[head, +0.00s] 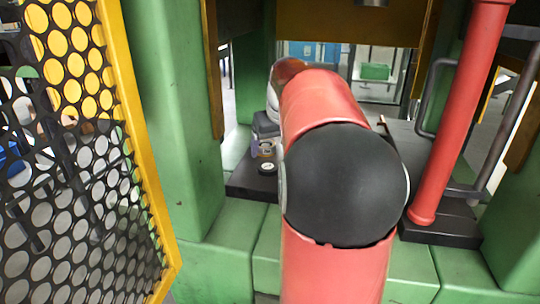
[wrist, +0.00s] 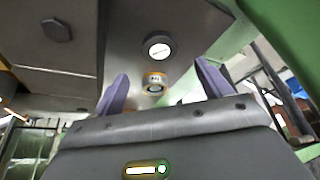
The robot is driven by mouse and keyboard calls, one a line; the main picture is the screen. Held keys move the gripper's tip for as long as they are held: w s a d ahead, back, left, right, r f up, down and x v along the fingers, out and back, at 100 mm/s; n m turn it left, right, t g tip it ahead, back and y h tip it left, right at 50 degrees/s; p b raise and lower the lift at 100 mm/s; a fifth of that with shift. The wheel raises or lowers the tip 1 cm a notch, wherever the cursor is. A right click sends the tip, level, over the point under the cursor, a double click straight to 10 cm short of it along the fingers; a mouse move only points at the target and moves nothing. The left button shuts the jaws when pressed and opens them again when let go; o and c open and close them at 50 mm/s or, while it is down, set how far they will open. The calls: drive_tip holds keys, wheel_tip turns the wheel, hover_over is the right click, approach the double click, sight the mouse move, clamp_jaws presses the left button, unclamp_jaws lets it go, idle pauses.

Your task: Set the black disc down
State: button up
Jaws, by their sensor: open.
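The black disc (wrist: 158,47), with a black rim and a pale round face, lies flat on a dark grey plate (wrist: 195,20). In the head view the disc (head: 267,167) is small, on the plate left of my red arm. My gripper (wrist: 162,80) is open, its two purple-grey fingers spread apart. The disc is just beyond the fingertips and apart from them. A small orange-ringed cylinder (wrist: 154,82) with a pale label shows between the fingers, with gaps on both sides. In the head view my gripper (head: 265,143) is partly visible above the cylinder; my arm hides part of the plate.
A green frame post (head: 172,110) stands at the left, with a yellow-edged mesh guard (head: 135,130) in front. A red upright pipe (head: 463,110) and a grey handle (head: 432,95) stand at the right. A bolt head (wrist: 56,30) sits on the plate's left part.

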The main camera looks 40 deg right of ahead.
drive_tip(key=v, duration=0.5)
drive_tip(key=shift+a, duration=0.1)
drive_tip(key=s+a+f+n, duration=0.1)
drive_tip(key=s+a, duration=0.2)
drive_tip(key=a, duration=0.4)
drive_tip(key=s+a+f, duration=0.1)
drive_tip(key=s+a, duration=0.3)
drive_tip(key=a, duration=0.3)
drive_tip(key=s+a+f+n+t+y, duration=0.1)
drive_tip(key=s+a+f, duration=0.9)
drive_tip(key=s, duration=0.2)
drive_tip(key=shift+s+f, duration=0.2)
drive_tip(key=shift+s, duration=0.1)
drive_tip(key=shift+r+p, duration=0.65)
drive_tip(key=shift+p, duration=0.2)
